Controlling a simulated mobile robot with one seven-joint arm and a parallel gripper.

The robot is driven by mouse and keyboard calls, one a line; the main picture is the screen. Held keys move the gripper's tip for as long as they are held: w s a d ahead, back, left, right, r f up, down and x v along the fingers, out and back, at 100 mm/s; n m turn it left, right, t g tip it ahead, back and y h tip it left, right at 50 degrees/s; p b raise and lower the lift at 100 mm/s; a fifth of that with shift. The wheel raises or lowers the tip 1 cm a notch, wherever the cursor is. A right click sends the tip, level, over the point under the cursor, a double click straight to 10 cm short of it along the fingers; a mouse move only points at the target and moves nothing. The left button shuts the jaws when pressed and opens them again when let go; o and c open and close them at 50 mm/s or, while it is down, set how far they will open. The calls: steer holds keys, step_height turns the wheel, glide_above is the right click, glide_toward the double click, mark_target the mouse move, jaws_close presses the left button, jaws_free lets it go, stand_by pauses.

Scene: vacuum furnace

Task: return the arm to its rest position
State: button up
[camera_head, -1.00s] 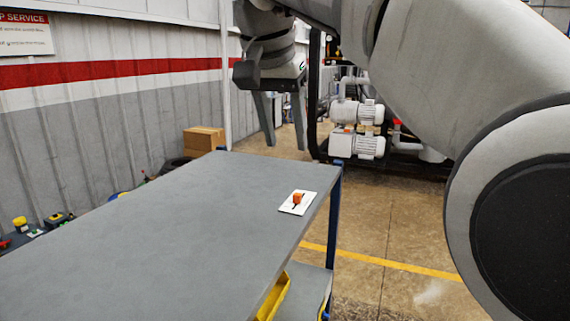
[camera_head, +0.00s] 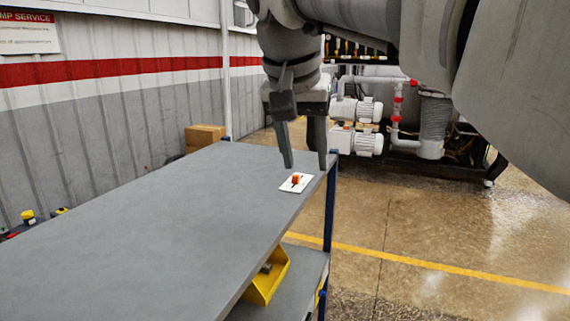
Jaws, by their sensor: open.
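My gripper (camera_head: 305,160) hangs down from my arm at the upper middle of the head view. Its two fingers are apart with nothing between them. In the picture, the fingertips show just above a white card (camera_head: 290,187) with a small orange part (camera_head: 296,180) on it. The card lies near the right edge of the grey table (camera_head: 150,230). I cannot tell the exact height of the fingers above the table. My arm comes in from the upper right.
A yellow bin (camera_head: 270,280) sits on the lower shelf (camera_head: 300,285) of the table. White pumps (camera_head: 357,140) and pipework stand behind, to the right. A cardboard box (camera_head: 203,135) is by the wall. The floor (camera_head: 440,240) at right is open.

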steer(key=s+d+f+n+b, duration=0.1)
steer(key=s+d+f, duration=0.2)
steer(key=s+f, duration=0.2)
steer(key=s+d+f+n+y+b, duration=0.1)
steer(key=s+d+f, duration=0.3)
steer(key=f, duration=0.7)
steer(key=s+d+f+n+t+b, duration=0.1)
steer(key=s+d+f, duration=0.3)
steer(key=s+f, duration=0.3)
steer(key=shift+s+f+y, duration=0.2)
steer(key=shift+f+y, duration=0.2)
steer(key=shift+f, duration=0.15)
steer(key=shift+a, duration=0.1)
